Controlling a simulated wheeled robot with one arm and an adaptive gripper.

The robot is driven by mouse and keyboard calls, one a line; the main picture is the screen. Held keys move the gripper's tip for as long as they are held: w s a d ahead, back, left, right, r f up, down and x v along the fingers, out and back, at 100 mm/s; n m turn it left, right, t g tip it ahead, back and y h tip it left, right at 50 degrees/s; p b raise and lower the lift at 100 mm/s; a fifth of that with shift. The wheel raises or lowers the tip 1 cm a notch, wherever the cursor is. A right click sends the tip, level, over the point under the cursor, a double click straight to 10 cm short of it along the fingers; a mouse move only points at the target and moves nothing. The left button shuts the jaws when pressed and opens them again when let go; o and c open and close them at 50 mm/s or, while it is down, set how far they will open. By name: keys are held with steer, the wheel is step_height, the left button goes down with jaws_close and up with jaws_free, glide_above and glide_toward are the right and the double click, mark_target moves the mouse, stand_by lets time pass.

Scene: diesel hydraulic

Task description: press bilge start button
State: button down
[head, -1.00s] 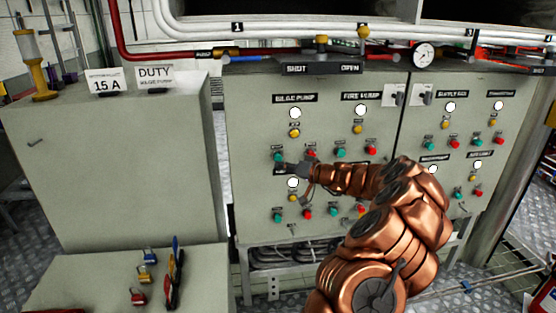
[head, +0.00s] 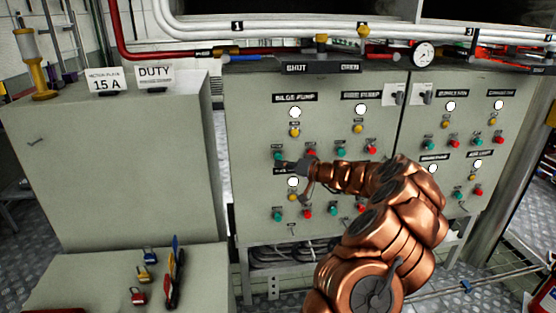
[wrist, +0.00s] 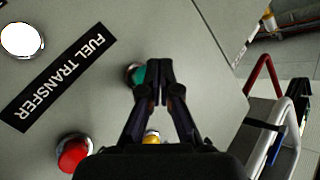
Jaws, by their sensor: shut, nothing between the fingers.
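The bilge pump group is at the upper left of the grey panel, under the BILGE PUMP label (head: 295,98). Its green button (head: 278,156) shows just above my gripper (head: 279,165). The group's red button (head: 311,154) is to the right. In the wrist view my shut, empty fingertips (wrist: 159,68) overlap the right side of the green button (wrist: 137,74). I cannot tell whether they touch it. The red button (wrist: 73,153) is at lower left there, and a yellow knob (wrist: 152,136) is partly hidden behind the fingers.
The FUEL TRANSFER label (wrist: 55,78) and a white lamp (wrist: 21,40) are close by in the wrist view. More green and red buttons cover the panel. A grey cabinet (head: 120,170) stands at left, and padlocks (head: 144,272) lie in front of it.

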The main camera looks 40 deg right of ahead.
steer(key=shift+w+d+f+b, duration=0.15)
steer(key=shift+w+b, duration=0.1)
steer(key=shift+b, duration=0.25)
stand_by(0.3)
steer(key=shift+w, duration=0.1)
steer(key=shift+w+d+b, duration=0.3)
steer(key=shift+w+b, duration=0.1)
steer(key=shift+w, duration=0.05)
stand_by(1.1)
steer(key=shift+s+a, duration=0.1)
steer(key=shift+s+a+b, duration=0.4)
steer(key=shift+s+b, duration=0.3)
steer(key=shift+b, duration=0.25)
steer(key=shift+s, duration=0.1)
